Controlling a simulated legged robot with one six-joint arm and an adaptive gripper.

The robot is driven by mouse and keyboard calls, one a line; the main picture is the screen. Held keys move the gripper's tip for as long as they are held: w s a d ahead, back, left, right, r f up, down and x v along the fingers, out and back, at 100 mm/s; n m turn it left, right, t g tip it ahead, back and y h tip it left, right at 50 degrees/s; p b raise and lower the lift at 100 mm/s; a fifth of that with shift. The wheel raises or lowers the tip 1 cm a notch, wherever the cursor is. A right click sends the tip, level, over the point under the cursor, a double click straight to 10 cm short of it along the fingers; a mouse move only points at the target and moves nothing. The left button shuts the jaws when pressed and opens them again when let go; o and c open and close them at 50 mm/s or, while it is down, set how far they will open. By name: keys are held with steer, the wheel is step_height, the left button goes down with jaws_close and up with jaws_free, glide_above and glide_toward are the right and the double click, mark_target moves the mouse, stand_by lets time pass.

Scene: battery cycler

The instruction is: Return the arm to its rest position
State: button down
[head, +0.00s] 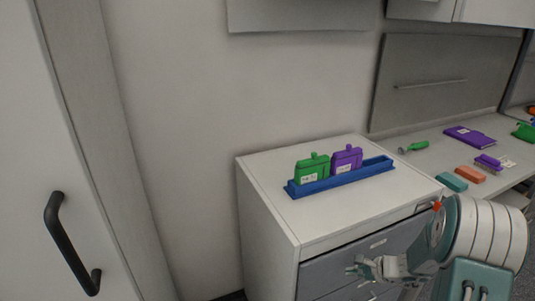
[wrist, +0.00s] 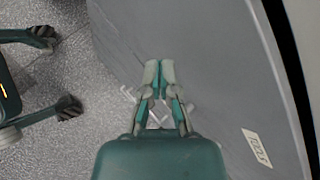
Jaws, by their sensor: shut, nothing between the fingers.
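My gripper (head: 366,269) hangs in front of the grey drawers of the white cabinet, at the lower right of the head view. My arm (head: 450,238) is bent in the lower right corner. In the wrist view my gripper (wrist: 158,66) is shut and empty, with its two fingertips together. It points past a grey surface (wrist: 215,70), with speckled floor (wrist: 60,130) to the left.
A counter (head: 430,165) at right has several small items. A door with a black handle (head: 62,245) stands at left.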

steer(key=s+a+r+n+g+h, duration=0.1)
steer(key=s+a+r+n, duration=0.4)
steer(key=r, duration=0.4)
steer(key=s+a+r+n+g+h, duration=0.1)
steer(key=s+a+r+n+g, duration=0.1)
steer(key=s+a+r+n, duration=0.5)
steer(key=s+d+r+n+t+h, duration=0.1)
steer(key=s+r+n+h, duration=0.1)
steer(key=s+r, duration=0.3)
steer(key=s+d+r+n+t+h, duration=0.1)
steer(key=s+r+n+h, duration=0.2)
steer(key=s+r, duration=0.3)
steer(key=s+n, duration=0.1)
steer(key=s, duration=0.3)
steer(key=shift+s+n+t, duration=0.2)
steer(key=shift+n+t, duration=0.1)
steer(key=shift+n, duration=0.1)
